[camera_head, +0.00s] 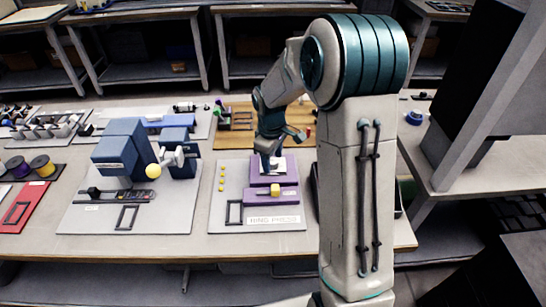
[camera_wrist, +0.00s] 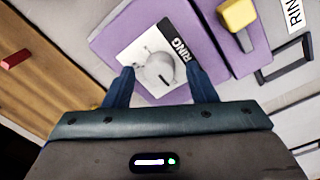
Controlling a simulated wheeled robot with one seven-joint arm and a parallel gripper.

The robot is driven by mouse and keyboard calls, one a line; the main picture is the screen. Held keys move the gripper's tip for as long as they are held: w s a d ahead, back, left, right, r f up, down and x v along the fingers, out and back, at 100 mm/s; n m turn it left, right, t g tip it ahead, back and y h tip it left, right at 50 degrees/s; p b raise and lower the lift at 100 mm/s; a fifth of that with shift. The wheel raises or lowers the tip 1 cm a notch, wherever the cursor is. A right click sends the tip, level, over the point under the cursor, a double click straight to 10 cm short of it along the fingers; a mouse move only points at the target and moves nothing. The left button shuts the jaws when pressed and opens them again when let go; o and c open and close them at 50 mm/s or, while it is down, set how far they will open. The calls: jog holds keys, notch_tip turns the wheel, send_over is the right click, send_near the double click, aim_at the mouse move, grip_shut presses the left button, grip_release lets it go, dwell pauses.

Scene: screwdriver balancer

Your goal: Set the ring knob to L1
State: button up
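The ring knob (camera_wrist: 160,68) is a round grey-white knob with a dark pointer mark. It sits on a white plate (camera_wrist: 132,52) lettered RING, on a purple block (camera_wrist: 108,42). I cannot read an L1 mark. In the head view the purple block (camera_head: 262,178) stands on a pale board, and my gripper (camera_head: 270,166) is right over it, hiding most of the knob. In the wrist view my gripper (camera_wrist: 163,84) is open, with one blue finger on each side of the knob. I cannot tell whether the fingers touch it.
A yellow knob (camera_wrist: 238,14) stands on the purple part beside the plate; it also shows in the head view (camera_head: 275,190). A black frame (camera_wrist: 287,62) lies beyond it. A wooden board with a red piece (camera_wrist: 15,59) lies at the left. A blue machine (camera_head: 124,148) stands left.

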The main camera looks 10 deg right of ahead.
notch_tip(320, 180, up, 14)
jog(key=shift+s+a, duration=0.25)
dwell(0.3)
jog(key=shift+f, duration=0.15)
